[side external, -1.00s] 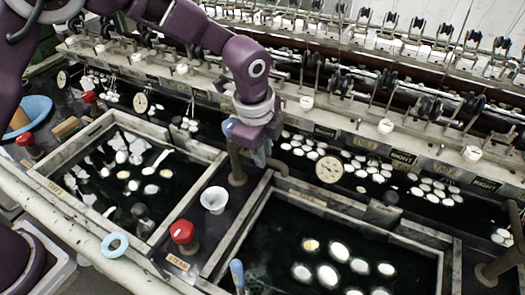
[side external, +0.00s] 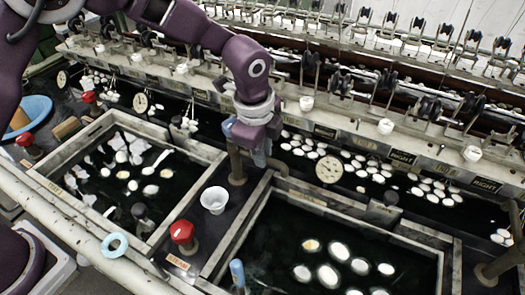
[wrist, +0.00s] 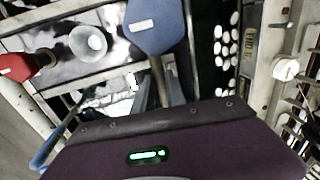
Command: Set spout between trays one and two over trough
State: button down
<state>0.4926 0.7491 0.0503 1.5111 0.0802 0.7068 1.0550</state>
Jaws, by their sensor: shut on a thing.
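The spout (side external: 237,168) is a brown upright pipe on the dark divider between two framed trays, with a bent outlet reaching right, near the back-left corner of the right tray (side external: 330,204). The left tray (side external: 66,203) is beside it. A blue labelled handle (wrist: 155,25) shows above the pipe in the wrist view. My gripper (side external: 260,158) is shut on the spout near its top; the exact contact is partly hidden. The trough (side external: 305,168) is the long dark channel behind the trays, with floating white cocoons. I cannot tell exactly what lies under the outlet's end.
A white funnel cup (side external: 214,200) and a red valve knob (side external: 182,233) stand on the divider. A round dial (side external: 329,170) stands at the trough. Reeling machinery (side external: 430,90) runs along the back.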

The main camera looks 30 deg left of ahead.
jog(key=shift+w, duration=0.15)
dwell(0.3)
jog(key=shift+w+n, duration=0.5)
jog(key=shift+n, duration=0.4)
jog(key=w+a+n+g+y, duration=0.2)
jog(key=w+a+n, duration=0.4)
jog(key=n, duration=1)
jog(key=shift+w+a, duration=0.3)
jog(key=shift+a, duration=0.05)
jog(key=c, duration=1.4)
grip_release()
jog(key=shift+o, duration=0.2)
jog(key=shift+r, duration=0.1)
